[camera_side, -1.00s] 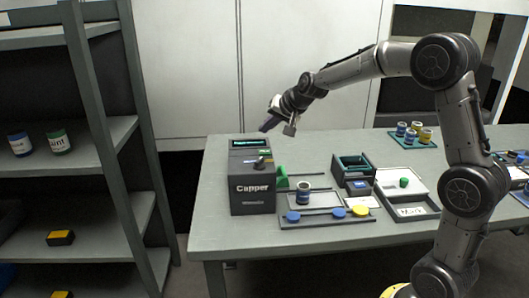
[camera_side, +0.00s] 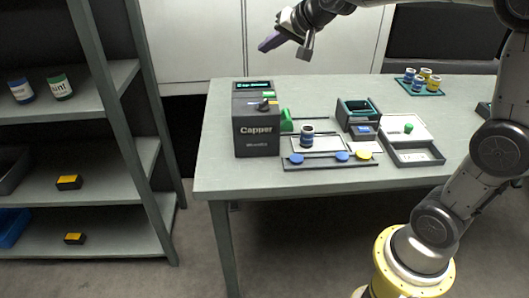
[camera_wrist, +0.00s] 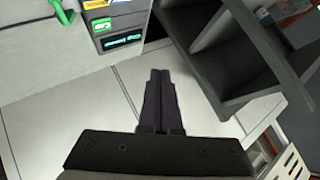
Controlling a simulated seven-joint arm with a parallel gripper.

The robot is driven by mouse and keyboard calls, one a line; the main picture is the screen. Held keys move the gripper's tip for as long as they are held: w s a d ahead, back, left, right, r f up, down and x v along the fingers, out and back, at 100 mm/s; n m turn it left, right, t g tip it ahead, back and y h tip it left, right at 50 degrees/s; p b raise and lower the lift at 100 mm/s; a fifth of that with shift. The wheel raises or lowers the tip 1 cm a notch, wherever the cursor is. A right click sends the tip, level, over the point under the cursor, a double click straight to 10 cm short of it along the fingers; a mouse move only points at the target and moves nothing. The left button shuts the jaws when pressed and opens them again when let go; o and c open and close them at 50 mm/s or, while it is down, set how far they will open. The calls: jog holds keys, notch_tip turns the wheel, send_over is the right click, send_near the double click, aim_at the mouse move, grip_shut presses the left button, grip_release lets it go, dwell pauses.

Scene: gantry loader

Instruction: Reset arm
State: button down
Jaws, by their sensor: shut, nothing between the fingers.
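My gripper (camera_side: 266,43) is in the air above the far edge of the table, near the white wall panels in the side view. It is apart from everything on the table. In the wrist view my gripper (camera_wrist: 160,75) shows two dark fingers together, with nothing between them. My arm reaches in from the right of the side view.
The grey table (camera_side: 240,178) holds a dark Capper machine (camera_side: 256,137), a jar (camera_side: 307,136) on a tray, blue and yellow caps on a rail (camera_side: 325,163), a dark green bin (camera_side: 357,112) and several jars at the back right. A shelf rack (camera_side: 110,160) stands at left.

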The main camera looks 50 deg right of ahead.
jog(key=s+a+n+g+y, duration=0.1)
jog(key=s+a+n, duration=0.25)
jog(key=s, duration=0.65)
jog(key=s+a+n+y, duration=0.1)
jog(key=s+a+n, duration=0.1)
jog(key=s+a, duration=0.5)
jog(key=s+d+f+n+g, duration=0.1)
jog(key=s+f+n+g, duration=0.1)
jog(key=s+f, duration=0.3)
jog(key=s+d+f+n+g+h, duration=0.1)
jog(key=s+f, duration=0.4)
jog(key=s, duration=0.5)
jog(key=shift+d+n+g, duration=0.25)
jog(key=shift+n+g, duration=0.1)
jog(key=shift+g, duration=0.15)
